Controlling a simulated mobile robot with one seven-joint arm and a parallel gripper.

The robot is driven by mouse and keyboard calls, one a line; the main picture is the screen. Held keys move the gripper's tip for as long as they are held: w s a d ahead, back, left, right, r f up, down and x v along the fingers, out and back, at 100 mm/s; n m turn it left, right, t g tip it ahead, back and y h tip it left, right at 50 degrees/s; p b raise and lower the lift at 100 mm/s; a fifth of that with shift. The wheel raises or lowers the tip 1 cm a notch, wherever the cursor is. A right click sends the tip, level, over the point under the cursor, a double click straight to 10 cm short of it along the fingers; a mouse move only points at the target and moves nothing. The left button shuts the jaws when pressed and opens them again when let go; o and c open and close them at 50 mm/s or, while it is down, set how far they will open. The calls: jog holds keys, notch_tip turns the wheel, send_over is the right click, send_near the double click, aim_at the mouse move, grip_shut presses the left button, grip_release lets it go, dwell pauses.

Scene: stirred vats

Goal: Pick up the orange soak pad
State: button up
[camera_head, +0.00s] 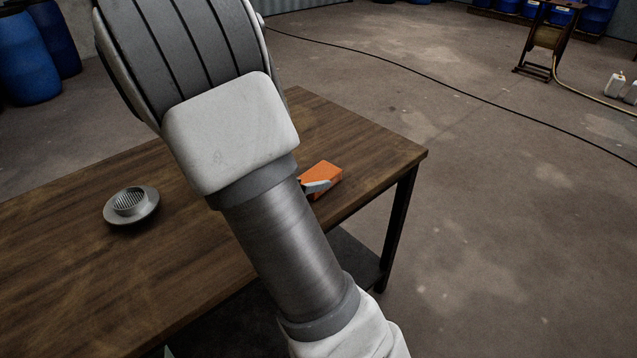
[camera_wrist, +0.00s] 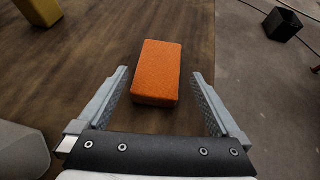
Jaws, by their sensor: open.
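The orange soak pad (camera_head: 324,175) is a small orange block lying flat on the wooden table, near its right end. In the head view my arm hides its left part. In the wrist view the whole top of the pad (camera_wrist: 157,69) shows, and its near edge lies between the tips of the two fingers. My gripper (camera_wrist: 161,80) is open and empty, with one finger on each side of the pad and gaps to both. One fingertip of my gripper (camera_head: 318,186) shows in front of the pad in the head view.
A round grey metal strainer (camera_head: 131,206) sits on the table (camera_head: 60,250) at the left. A yellow object (camera_wrist: 40,10) shows at the wrist view's top left. A black open box (camera_wrist: 283,24) shows beyond the table edge. Blue barrels (camera_head: 28,62) stand behind.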

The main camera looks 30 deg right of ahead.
aim_at(322, 171)
jog(key=b+x, duration=0.2)
jog(key=x, duration=0.3)
jog(key=shift+w+d+f, duration=0.15)
jog(key=shift+d+f, duration=0.05)
jog(key=shift+d, duration=0.15)
jog(key=c, duration=1.1)
